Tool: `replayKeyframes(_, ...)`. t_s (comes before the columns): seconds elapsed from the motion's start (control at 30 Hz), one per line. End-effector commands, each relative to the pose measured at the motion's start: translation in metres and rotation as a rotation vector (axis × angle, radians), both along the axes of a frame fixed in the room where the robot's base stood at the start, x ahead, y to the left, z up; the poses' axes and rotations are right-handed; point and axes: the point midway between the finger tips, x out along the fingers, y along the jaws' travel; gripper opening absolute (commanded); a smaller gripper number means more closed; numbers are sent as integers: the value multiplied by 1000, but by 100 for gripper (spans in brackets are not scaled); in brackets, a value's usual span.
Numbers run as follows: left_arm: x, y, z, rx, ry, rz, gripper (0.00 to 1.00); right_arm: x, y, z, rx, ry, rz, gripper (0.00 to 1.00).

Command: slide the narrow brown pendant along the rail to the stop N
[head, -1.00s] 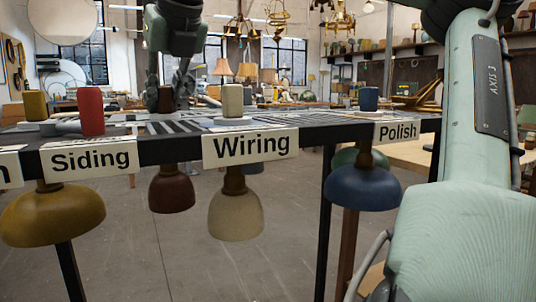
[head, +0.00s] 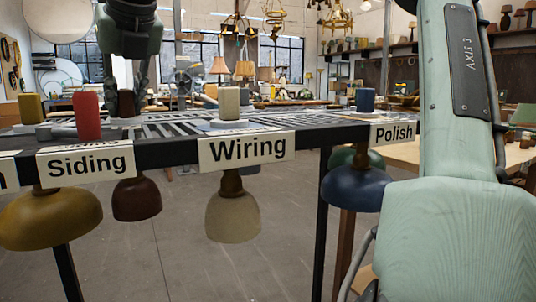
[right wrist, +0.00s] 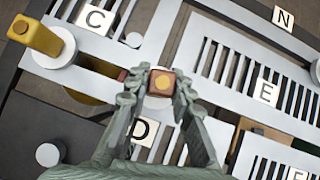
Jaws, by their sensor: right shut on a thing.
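The narrow brown pendant's dark brown shade (head: 137,199) hangs under the rail table, between the mustard shade and the cream shade. In the right wrist view its square brown handle (right wrist: 160,94), with a yellow dot on top, stands between my right fingertips. My right gripper (head: 125,107) reaches down to the table top from above and is shut on this handle; it also shows in the right wrist view (right wrist: 160,82). The stop N tile (right wrist: 283,18) lies at the upper right of the wrist view, apart from the handle. My left gripper is not in view.
A yellow handle (right wrist: 36,37) stands left of mine, near the C tile (right wrist: 97,19). D (right wrist: 145,133) and E (right wrist: 266,93) tiles lie among slotted plates. Red (head: 87,116), cream (head: 229,103) and blue (head: 365,100) handles stand along the table.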

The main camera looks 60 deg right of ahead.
Motion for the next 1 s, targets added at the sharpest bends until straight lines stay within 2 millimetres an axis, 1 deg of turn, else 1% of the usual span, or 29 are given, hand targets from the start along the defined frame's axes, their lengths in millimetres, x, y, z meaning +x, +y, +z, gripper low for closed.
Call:
replayKeyframes(0.17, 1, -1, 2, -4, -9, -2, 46, 0, 0, -1, 0, 1, 0, 0)
replayKeyframes(0.57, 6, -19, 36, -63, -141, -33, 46, 0, 0, -1, 0, 1, 0, 0)
replayKeyframes(1.0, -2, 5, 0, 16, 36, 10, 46, 19, -13, 0, 0, 2, -1, 0)
